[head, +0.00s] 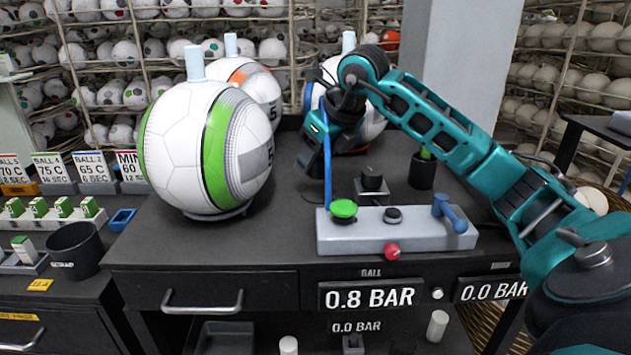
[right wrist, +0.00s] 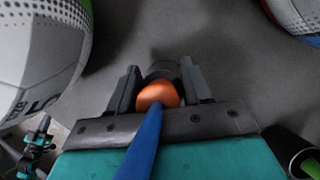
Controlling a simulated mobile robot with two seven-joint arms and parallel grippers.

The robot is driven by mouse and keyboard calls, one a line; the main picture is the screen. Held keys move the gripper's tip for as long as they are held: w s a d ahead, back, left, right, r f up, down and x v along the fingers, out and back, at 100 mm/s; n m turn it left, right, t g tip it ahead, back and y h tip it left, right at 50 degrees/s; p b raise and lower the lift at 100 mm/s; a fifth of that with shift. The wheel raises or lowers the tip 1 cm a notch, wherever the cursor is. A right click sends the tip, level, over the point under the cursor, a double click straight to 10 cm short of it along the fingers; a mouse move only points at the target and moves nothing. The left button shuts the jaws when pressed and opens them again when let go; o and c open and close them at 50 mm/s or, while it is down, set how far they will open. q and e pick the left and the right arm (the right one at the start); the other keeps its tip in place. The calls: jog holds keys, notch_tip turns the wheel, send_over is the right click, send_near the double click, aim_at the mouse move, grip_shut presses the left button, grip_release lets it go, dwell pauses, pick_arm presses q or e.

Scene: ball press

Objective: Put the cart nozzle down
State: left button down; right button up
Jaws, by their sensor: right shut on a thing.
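My right gripper (head: 322,150) is over the dark cart top (head: 290,190), between the large green-striped ball and the small control box. In the right wrist view its two fingers stand either side of the nozzle (right wrist: 158,96), which has an orange end and a blue hose (right wrist: 142,145). The gripper is shut on it. The blue hose (head: 327,170) hangs down past the gripper in the head view. The nozzle's tip is hidden there. My left gripper is not seen.
The green-striped ball (head: 190,145) stands left of the gripper, with two more balls behind. A grey control box (head: 420,232) with a green button and a blue lever lies along the front edge. A display (head: 370,297) reads 0.8 BAR. Cart top between ball and box is bare.

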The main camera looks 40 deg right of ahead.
aim_at(308, 189)
notch_tip(308, 189, down, 3)
jog(key=shift+f, duration=0.1)
jog(key=shift+f+b, duration=0.3)
jog(key=shift+f, duration=0.1)
jog(key=shift+f, duration=0.1)
jog(key=o, duration=0.6)
jog(key=shift+f, duration=0.1)
jog(key=o, duration=0.5)
